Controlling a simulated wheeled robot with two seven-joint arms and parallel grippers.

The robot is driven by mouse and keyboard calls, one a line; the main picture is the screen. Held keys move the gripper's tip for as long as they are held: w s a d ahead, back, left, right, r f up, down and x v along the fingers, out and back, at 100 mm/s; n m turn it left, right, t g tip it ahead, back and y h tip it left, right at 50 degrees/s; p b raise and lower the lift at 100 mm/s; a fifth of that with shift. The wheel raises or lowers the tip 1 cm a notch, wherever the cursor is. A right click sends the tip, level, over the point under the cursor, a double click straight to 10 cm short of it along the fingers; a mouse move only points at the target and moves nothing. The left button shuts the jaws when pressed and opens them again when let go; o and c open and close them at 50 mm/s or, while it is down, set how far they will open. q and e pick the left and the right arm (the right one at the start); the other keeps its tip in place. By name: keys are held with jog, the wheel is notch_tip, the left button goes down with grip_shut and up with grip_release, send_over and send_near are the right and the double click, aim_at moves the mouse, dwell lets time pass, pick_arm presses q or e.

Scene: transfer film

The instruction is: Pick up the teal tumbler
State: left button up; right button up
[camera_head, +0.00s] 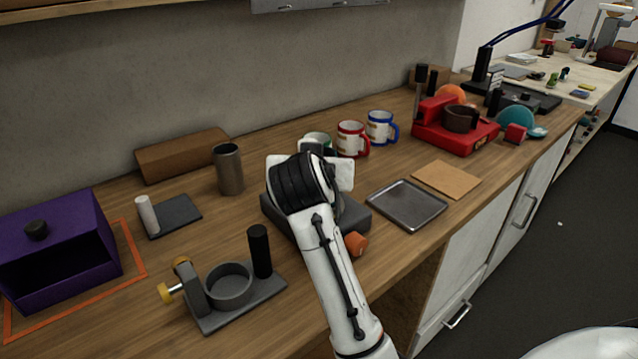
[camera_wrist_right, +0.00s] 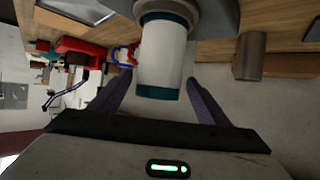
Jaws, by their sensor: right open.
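The teal tumbler (camera_wrist_right: 165,50), a white cup with teal bands at both ends, shows large and upside down in the right wrist view. It appears to stand on the dark grey block (camera_head: 362,218). My right gripper (camera_wrist_right: 160,86) is open, with one finger on each side of the tumbler in that view. I see clear gaps, and cannot tell how deep the tumbler is between them. In the head view my right wrist hides the fingers and most or all of the tumbler. My left gripper is not in view.
A green-rimmed cup (camera_head: 317,138), a red mug (camera_head: 351,140) and a blue mug (camera_head: 379,128) stand behind my wrist. A grey cylinder (camera_head: 228,170) stands to the left, a metal tray (camera_head: 406,205) to the right. An orange piece (camera_head: 356,243) lies by my forearm.

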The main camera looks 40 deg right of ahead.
jog(key=x, duration=0.4)
jog(key=shift+w+d+r+p, duration=0.15)
jog(key=shift+w+d+p, duration=0.15)
jog(key=shift+d+p, duration=0.15)
jog(key=c, duration=1.4)
